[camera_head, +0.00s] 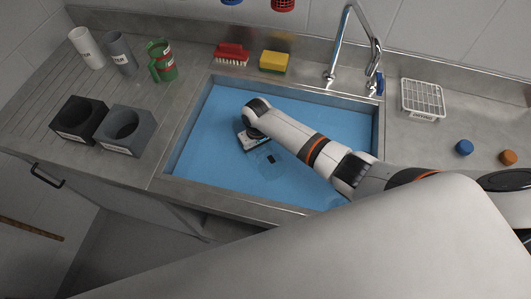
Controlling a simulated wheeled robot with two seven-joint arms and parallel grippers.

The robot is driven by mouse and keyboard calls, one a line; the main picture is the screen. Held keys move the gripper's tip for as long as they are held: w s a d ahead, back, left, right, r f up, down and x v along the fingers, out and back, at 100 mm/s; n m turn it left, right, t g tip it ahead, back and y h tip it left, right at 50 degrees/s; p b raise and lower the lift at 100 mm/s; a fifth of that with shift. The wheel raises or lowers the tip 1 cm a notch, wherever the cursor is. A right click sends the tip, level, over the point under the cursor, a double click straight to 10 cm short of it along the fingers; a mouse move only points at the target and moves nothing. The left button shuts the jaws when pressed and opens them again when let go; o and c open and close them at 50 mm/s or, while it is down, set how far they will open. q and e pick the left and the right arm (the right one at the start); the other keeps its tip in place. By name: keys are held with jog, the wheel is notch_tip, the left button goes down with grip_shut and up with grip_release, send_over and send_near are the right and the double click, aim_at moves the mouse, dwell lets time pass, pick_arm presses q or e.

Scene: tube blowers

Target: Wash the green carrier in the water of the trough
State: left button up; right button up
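The green carrier (168,69) stands upright on the counter at the back left, with its handle on its left side and red showing in it. The trough (300,205) is a steel sink filled with blue water (225,115). My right arm comes in from the right and reaches over the trough. My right gripper (252,144) points down at the water, well to the right of the carrier; its fingers are mostly hidden by the wrist, so its opening and any hold are unclear. A faint round shape with a dark patch (271,159) shows beside it. My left gripper is out of view.
A white tube (87,47) and a grey tube (121,53) stand left of the carrier. A black holder (79,119) and a grey holder (127,131) stand nearer. A red brush (231,54), yellow sponge (274,62), tap (340,45) and white rack (423,99) surround the trough.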

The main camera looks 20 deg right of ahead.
jog(key=shift+s+d, duration=0.1)
jog(key=shift+d, duration=0.05)
jog(key=shift+w+a, duration=0.2)
jog(key=shift+w+a, duration=0.2)
jog(key=shift+a, duration=0.15)
notch_tip(320, 180, up, 11)
jog(key=p, duration=1.1)
jog(key=shift+r, duration=0.15)
jog(key=shift+r+p, duration=1)
jog(key=shift+r, duration=2.65)
